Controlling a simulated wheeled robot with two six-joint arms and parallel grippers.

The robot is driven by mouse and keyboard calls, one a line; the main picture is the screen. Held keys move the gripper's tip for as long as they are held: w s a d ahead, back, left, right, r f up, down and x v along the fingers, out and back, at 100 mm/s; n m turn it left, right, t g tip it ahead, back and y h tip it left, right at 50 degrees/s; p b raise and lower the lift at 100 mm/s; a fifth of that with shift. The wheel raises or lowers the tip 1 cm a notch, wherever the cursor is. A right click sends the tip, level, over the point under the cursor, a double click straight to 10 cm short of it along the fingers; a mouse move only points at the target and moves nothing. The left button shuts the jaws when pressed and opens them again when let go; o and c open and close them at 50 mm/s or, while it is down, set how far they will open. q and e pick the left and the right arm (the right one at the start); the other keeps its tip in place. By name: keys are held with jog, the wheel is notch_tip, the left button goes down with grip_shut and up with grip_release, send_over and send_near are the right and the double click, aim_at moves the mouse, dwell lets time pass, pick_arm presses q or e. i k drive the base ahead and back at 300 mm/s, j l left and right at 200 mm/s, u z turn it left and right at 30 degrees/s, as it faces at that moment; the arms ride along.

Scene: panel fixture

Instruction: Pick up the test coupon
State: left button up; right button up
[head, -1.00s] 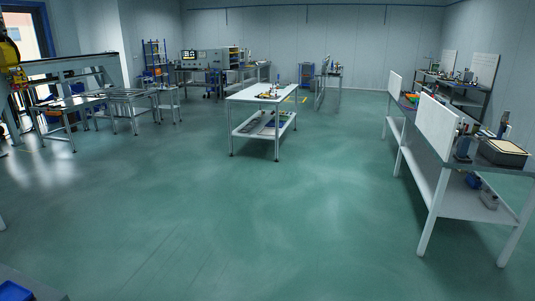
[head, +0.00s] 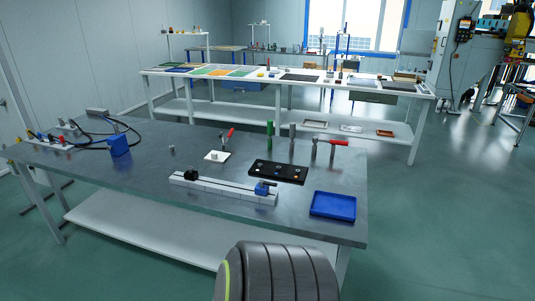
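I cannot make out for certain which item is the test coupon. On the grey metal table (head: 140,180) a long white rail fixture (head: 222,188) carries a black block (head: 191,175) at its left end and a blue block (head: 264,187) at its right end. Behind it lies a small white plate (head: 217,156) with a pale round piece on it. A black plate (head: 278,172) with several small round spots lies right of that. An empty-looking blue tray (head: 333,205) sits at the table's right front corner. Neither gripper is in view.
Red-handled tools (head: 329,144) and a green upright post (head: 269,134) stand at the table's back. A blue box (head: 119,145) and black cables are at the left. A long white bench (head: 300,87) stands behind. Green floor (head: 430,240) is open at the right.

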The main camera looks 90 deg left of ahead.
aim_at(215, 156)
jog(key=u, duration=1.9)
